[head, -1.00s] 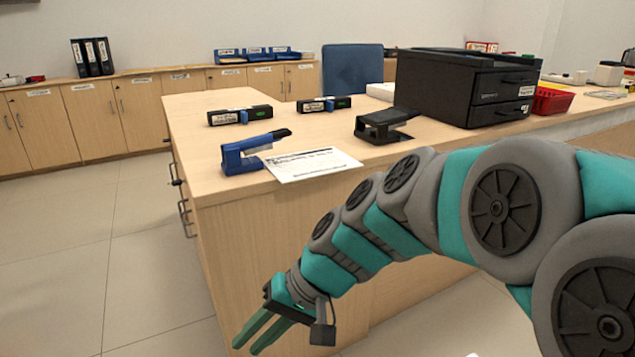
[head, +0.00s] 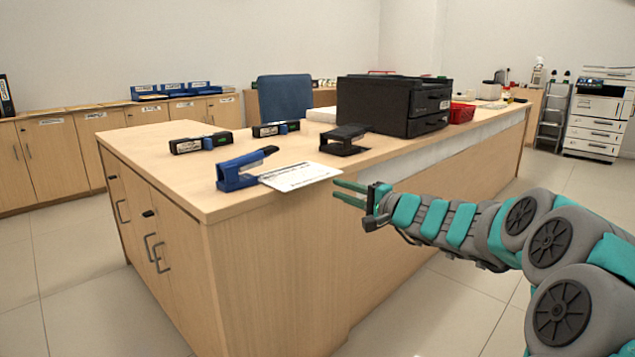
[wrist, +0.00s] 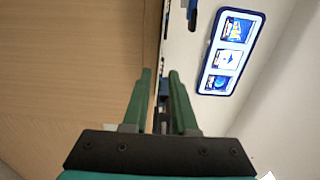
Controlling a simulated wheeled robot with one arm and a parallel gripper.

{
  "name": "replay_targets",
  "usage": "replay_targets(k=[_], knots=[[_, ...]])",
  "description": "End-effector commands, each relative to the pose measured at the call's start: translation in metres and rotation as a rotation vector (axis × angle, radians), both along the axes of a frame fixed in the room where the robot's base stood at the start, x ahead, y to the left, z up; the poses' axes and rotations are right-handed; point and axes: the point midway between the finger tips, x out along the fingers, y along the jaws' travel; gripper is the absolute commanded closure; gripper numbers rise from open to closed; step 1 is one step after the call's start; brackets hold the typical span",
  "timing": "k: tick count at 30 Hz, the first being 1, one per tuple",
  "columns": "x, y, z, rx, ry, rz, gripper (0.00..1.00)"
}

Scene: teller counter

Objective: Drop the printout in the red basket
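The printout (head: 300,176) is a white sheet with printed text lying at the near edge of the wooden counter. Its near corner seems to stick out past the edge. The red basket (head: 461,113) stands farther along the counter, right of the black drawer unit. My gripper (head: 335,189) is just right of the printout, in front of the counter edge, with its fingers pointing left. In the wrist view the green fingers (wrist: 160,72) are apart with nothing clear between them. I cannot make out the printout in that view.
A blue stapler-like tool (head: 243,170) stands at the printout's left side. A black hole punch (head: 345,140) stands behind it, and the black drawer unit (head: 394,104) farther right. Two dark label boxes lie behind. The floor before the counter is clear.

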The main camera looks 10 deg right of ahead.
Motion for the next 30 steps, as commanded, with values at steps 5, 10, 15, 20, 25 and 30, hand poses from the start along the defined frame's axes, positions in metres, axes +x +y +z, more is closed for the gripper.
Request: replay_targets(k=[5,10,15,20,25,30], knots=[[0.019,0.016,0.002,-0.003,0.001,0.003,0.74],[0.038,0.029,0.001,-0.002,0.004,0.004,0.74],[0.053,0.042,-0.003,0.0,-0.002,0.006,0.74],[0.063,0.048,0.0,-0.001,-0.003,0.005,0.74],[0.066,0.05,0.0,-0.001,0.0,0.003,0.74],[0.067,0.05,0.0,-0.001,0.002,0.003,0.74]])
